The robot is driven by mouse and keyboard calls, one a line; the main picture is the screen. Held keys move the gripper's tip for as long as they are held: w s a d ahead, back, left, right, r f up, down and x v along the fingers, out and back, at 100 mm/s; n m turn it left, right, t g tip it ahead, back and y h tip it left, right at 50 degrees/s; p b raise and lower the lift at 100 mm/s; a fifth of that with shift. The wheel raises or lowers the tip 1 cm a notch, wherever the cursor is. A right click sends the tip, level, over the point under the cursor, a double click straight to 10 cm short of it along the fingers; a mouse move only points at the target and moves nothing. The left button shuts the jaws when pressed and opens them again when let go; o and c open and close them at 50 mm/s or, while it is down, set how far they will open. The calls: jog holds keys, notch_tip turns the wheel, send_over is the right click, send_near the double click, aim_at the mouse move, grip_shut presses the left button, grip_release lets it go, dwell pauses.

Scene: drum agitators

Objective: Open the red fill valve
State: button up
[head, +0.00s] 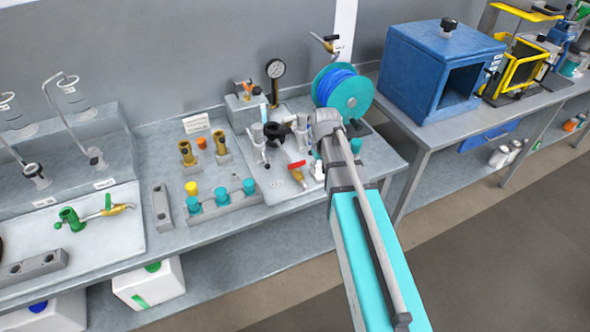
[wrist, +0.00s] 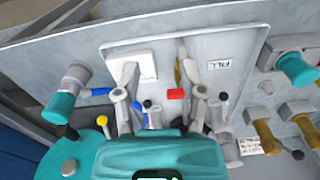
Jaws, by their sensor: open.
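The red handle of the fill valve (head: 297,164) sits on the light panel at the right part of the bench. In the wrist view the red handle (wrist: 175,94) shows between my fingers, nearer the right one. A brass pipe runs up from it, and a FILL label (wrist: 218,65) is to its right. My gripper (head: 282,155) is over the panel, pointing down, with its fingers apart. In the wrist view my gripper (wrist: 160,80) is open and has nothing held between its fingers. I cannot tell whether a finger touches the handle. My gripper body hides the area below it.
A gauge (head: 275,70) stands behind the panel, and a teal reel with blue hose (head: 343,90) is just right of it. Teal-capped fittings (head: 221,193) stand at the left. A blue handle (wrist: 97,92) is left of my fingers. A blue box (head: 430,65) is on the right table.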

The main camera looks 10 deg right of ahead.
jog(key=s+f+m+b, duration=0.2)
jog(key=s+f+b, duration=0.4)
jog(key=s, duration=0.7)
jog(key=shift+s+d+f, duration=0.15)
jog(key=shift+f, duration=0.15)
jog(key=shift+d, duration=0.2)
